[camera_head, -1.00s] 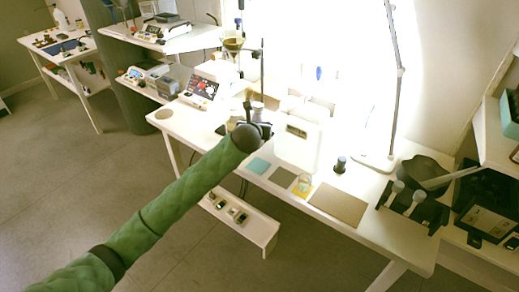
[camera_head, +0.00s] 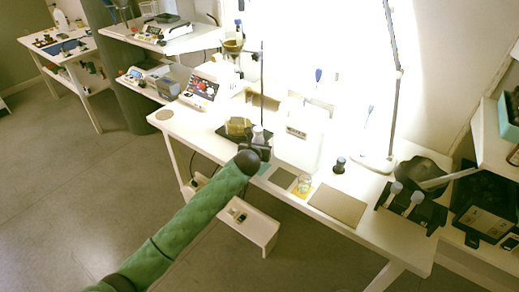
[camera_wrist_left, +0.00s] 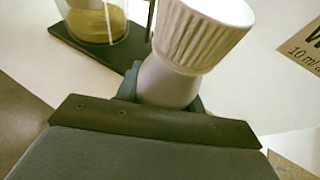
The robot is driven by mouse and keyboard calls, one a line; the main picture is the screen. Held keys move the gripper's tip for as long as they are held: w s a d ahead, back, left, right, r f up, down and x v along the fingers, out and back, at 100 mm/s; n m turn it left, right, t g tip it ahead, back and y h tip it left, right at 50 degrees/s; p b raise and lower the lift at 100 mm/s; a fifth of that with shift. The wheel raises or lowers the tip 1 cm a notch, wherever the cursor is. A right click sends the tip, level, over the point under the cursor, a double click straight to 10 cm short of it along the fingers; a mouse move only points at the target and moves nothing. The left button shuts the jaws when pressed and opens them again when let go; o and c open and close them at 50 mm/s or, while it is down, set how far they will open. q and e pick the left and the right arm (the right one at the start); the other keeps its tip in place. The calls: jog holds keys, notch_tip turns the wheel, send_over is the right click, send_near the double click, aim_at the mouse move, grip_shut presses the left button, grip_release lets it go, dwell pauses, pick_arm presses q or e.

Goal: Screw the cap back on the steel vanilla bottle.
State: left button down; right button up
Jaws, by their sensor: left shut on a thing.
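My left gripper (camera_head: 257,150) is over the front edge of the white bench, shut on a pale ribbed-top piece (camera_wrist_left: 190,75). In the left wrist view this piece has a white, fluted, cap-like top (camera_wrist_left: 203,30) and a smooth, narrower pale grey part below, between the fingers. Its lower end is hidden by the gripper, so I cannot tell whether it is a whole bottle or only a cap. In the head view it shows small and pale (camera_head: 258,134) above the gripper. I cannot pick out the steel vanilla bottle with certainty. My right gripper is not in view.
A glass vessel with yellow liquid (camera_head: 238,126) stands on a dark plate behind the gripper. A white box (camera_head: 297,150), a small dark bottle (camera_head: 339,165), a glass jar (camera_head: 304,184) and a lamp stand right of it. A tan mat (camera_head: 338,206) lies clear.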

pick_arm(q)
jog(key=shift+f, duration=1.05)
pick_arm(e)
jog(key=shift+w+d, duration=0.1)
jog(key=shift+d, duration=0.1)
pick_arm(q)
jog(key=shift+f, duration=0.1)
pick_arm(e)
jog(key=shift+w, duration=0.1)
pick_arm(q)
jog(key=c, duration=0.9)
grip_release()
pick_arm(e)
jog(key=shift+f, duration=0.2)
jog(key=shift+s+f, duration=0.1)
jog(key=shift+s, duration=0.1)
